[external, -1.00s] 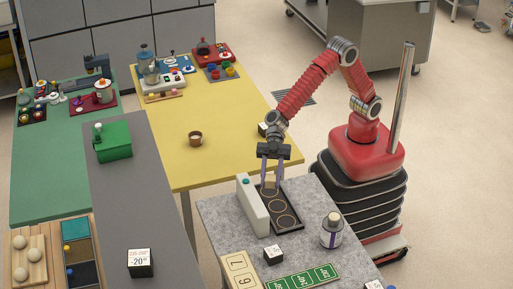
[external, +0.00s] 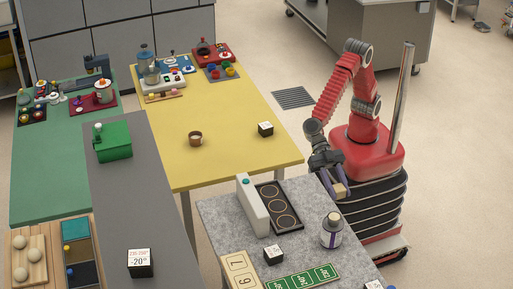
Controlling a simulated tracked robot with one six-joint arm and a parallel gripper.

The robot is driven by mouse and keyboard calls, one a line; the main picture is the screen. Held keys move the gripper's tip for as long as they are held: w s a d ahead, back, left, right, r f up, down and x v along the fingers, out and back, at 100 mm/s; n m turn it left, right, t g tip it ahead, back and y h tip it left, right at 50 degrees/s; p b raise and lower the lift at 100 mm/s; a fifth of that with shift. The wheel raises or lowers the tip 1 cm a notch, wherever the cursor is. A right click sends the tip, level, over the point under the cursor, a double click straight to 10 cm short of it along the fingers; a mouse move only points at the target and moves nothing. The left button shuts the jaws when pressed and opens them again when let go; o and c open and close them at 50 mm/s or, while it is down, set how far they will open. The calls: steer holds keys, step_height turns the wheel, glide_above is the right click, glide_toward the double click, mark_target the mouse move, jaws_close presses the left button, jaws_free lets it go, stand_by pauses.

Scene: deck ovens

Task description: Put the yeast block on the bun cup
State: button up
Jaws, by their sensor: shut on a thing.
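The yeast block (external: 340,190) is a small tan block held between the fingers of my gripper (external: 337,189). My gripper is shut on it and points down to the right. It is in the air near the right rear corner of the grey speckled table, in front of my base. The bun cup (external: 195,139) is a small brown cup with a pale inside, standing upright on the yellow table (external: 230,110). It is well to the left of my gripper and apart from it.
A black tray with three rings (external: 279,205) and a pale upright box (external: 252,205) stand on the speckled table (external: 215,215). A white-capped bottle (external: 332,230) is at its right. A black-and-white cube (external: 265,129) sits right of the cup. The yellow tabletop around the cup is clear.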

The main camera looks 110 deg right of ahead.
glide_above(334, 215)
steer(key=shift+s+f, duration=0.1)
steer(key=shift+f, duration=3.05)
steer(key=shift+f, duration=0.15)
steer(key=shift+f, duration=1.75)
steer(key=o, duration=1.1)
steer(key=shift+f, duration=0.1)
steer(key=v, duration=1.2)
